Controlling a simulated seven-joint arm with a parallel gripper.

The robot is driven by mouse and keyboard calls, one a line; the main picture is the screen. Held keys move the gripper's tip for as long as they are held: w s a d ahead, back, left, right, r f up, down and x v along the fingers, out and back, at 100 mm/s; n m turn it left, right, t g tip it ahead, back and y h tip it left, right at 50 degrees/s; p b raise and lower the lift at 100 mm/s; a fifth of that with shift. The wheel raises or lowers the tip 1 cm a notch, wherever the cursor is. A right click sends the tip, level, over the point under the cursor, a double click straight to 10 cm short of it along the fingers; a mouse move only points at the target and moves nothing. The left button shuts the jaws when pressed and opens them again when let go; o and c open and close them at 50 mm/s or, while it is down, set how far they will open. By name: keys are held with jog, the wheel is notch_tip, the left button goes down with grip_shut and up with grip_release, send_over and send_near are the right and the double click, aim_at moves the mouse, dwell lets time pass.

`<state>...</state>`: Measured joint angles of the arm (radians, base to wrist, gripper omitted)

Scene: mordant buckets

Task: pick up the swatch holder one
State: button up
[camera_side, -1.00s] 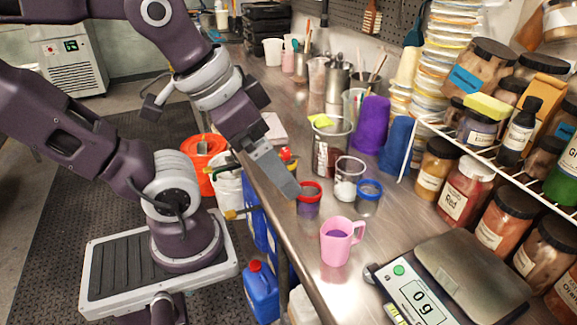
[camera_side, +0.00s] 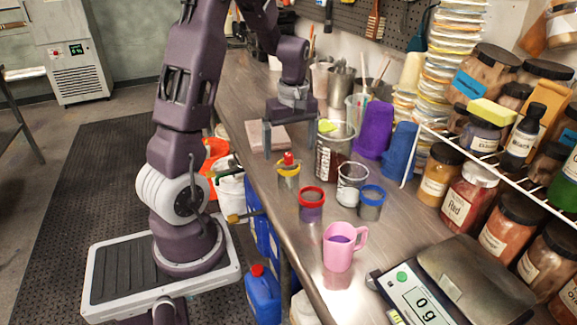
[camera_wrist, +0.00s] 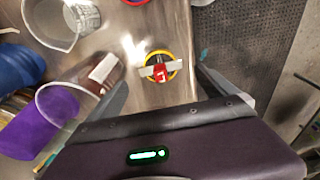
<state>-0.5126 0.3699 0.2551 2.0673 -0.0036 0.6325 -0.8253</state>
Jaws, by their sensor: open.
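A small cup with a yellow rim (camera_side: 288,181) stands upright on the steel bench. A red piece (camera_side: 288,158) sticks up from it; from above, in the wrist view, the red piece (camera_wrist: 160,74) has a pale bar across it inside the yellow ring (camera_wrist: 173,58). This looks like the swatch holder, but I cannot be sure. My gripper (camera_side: 289,148) points down, open and empty, a little above and behind that cup. In the wrist view the fingers of my gripper (camera_wrist: 162,80) spread to either side of the ring, without visible contact.
A red-rimmed cup (camera_side: 311,208), a blue-rimmed cup (camera_side: 371,205) and a clear cup (camera_side: 352,180) stand nearby. A tall beaker (camera_side: 331,158) is close to the right. A pink mug (camera_side: 338,258) and a scale (camera_side: 425,305) are in front. The bench edge is left.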

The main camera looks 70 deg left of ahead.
aim_at(289, 154)
notch_tip(289, 154, down, 4)
jog(key=shift+s+a+r, duration=0.1)
jog(key=shift+a+r, duration=0.05)
jog(key=c, duration=1.5)
jog(key=shift+o, duration=0.2)
notch_tip(289, 154, up, 9)
jog(key=shift+r, duration=0.15)
jog(key=d+r, duration=0.2)
jog(key=d, duration=1.1)
jog(key=shift+w, duration=0.25)
